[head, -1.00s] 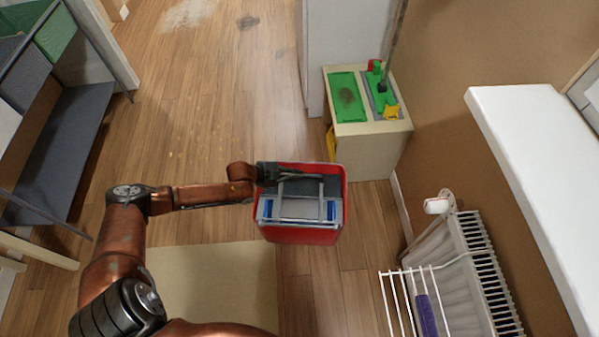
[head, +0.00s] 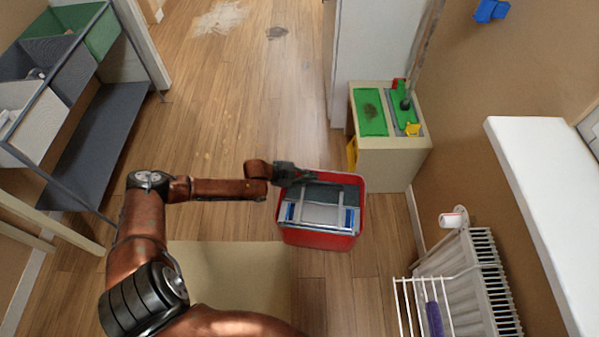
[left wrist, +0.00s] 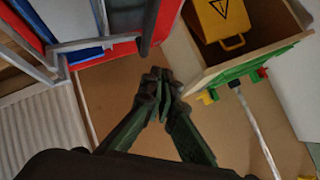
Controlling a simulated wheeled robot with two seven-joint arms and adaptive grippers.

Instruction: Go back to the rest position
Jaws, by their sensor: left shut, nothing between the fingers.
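My left gripper (head: 297,174) is at the upper left edge of a red bucket (head: 320,240) with a grey frame inside it and blue parts at its sides. In the left wrist view my left gripper (left wrist: 158,95) is shut and empty, its fingertips together. The red bucket (left wrist: 110,50) is beside it at the upper left of that view. From these views I cannot tell whether the gripper touches the bucket. My right gripper is not in view.
A beige cabinet (head: 390,165) with green-topped parts stands behind the bucket. A white radiator (head: 465,280) with a wire rack (head: 425,305) is at the right, below a white sill (head: 545,170). A shelf with fabric bins (head: 85,150) is at the left.

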